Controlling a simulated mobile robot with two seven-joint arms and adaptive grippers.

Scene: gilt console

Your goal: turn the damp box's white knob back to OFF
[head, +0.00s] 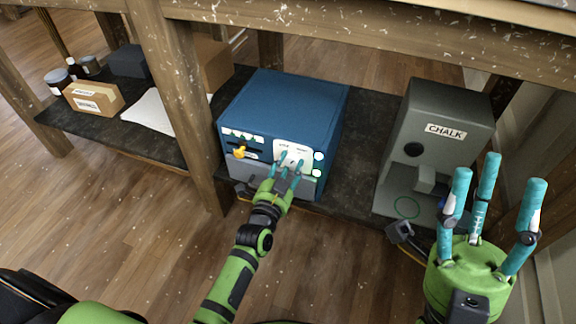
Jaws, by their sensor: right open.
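The blue box (285,100), seemingly the damp box, stands on the dark lower shelf. Its front has a white panel (295,147) with small dark marks, too small to read. My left gripper (290,163) has its fingers at this panel, pointing into it. My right gripper (488,190) is open and empty, fingers upward, in front of the grey box at the right.
A yellow knob (240,151) sits left of the white panel. A grey CHALK box (440,110) stands to the right. A cardboard box (94,98), white sheet (152,110) and small jars (58,80) are left. A wooden post (190,130) and beam (380,38) frame the shelf.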

